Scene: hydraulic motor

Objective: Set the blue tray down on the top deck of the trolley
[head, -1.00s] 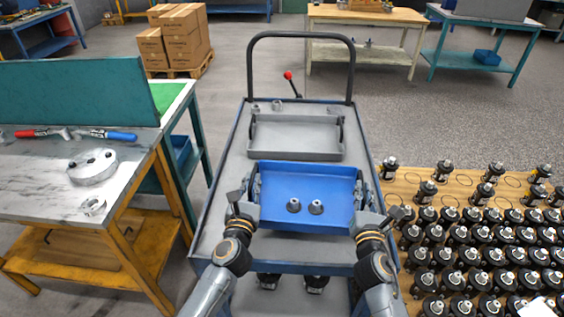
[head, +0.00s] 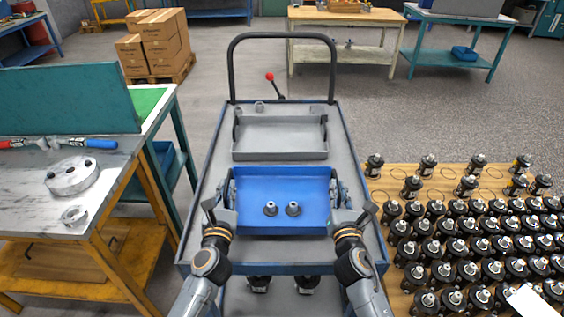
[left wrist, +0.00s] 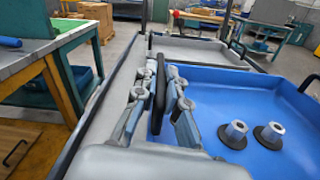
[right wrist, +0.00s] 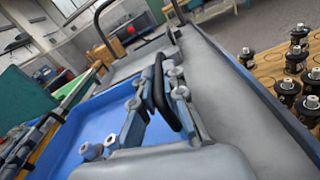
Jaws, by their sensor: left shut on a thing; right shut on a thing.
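The blue tray (head: 283,184) is over the near half of the trolley's grey top deck (head: 207,212), roughly level, with two small metal fittings (head: 281,209) in it. My left gripper (head: 230,188) is shut on the tray's left handle, a black bar between the fingers in the left wrist view (left wrist: 160,88). My right gripper (head: 337,187) is shut on the right handle, seen in the right wrist view (right wrist: 160,92). The tray's underside is hidden, so I cannot tell whether it touches the deck.
A grey tray (head: 281,154) lies on the deck just beyond the blue one. The trolley's black push handle (head: 291,36) rises at the far end. A workbench (head: 28,185) stands left. Many black motors stand on a wooden surface (head: 385,185) at the right.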

